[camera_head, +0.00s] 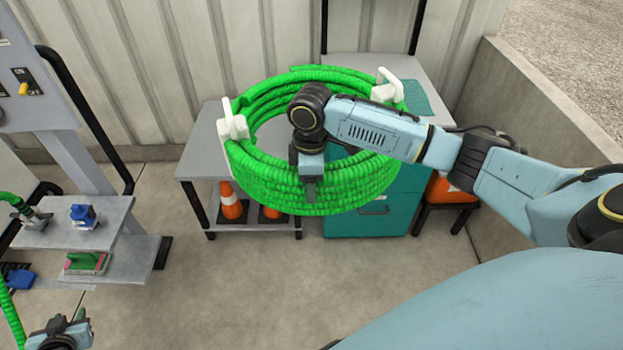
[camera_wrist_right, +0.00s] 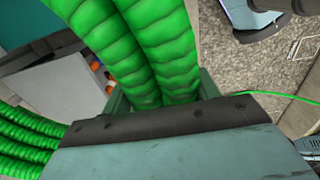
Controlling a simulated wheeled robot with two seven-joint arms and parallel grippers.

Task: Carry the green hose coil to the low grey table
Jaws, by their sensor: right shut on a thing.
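The green hose coil (camera_head: 330,200) is a large ring of ribbed loops with white end fittings. It hangs in the air in the middle of the head view. My right gripper (camera_head: 310,188) is shut on the near side of the coil. In the right wrist view, thick green loops (camera_wrist_right: 150,45) run right up to the gripper. The low grey table (camera_head: 198,165) stands behind the coil by the wall, its top partly hidden by the coil. My left gripper (camera_head: 66,328) is at the bottom left corner, apart from the coil; its fingers look spread and empty.
Orange cones (camera_head: 231,205) stand on the table's lower shelf. A teal cabinet (camera_head: 370,218) is right of it. A grey stand (camera_head: 75,232) at the left carries a blue item (camera_head: 83,215) and a brush (camera_head: 87,262). The concrete floor (camera_head: 220,290) in front is clear.

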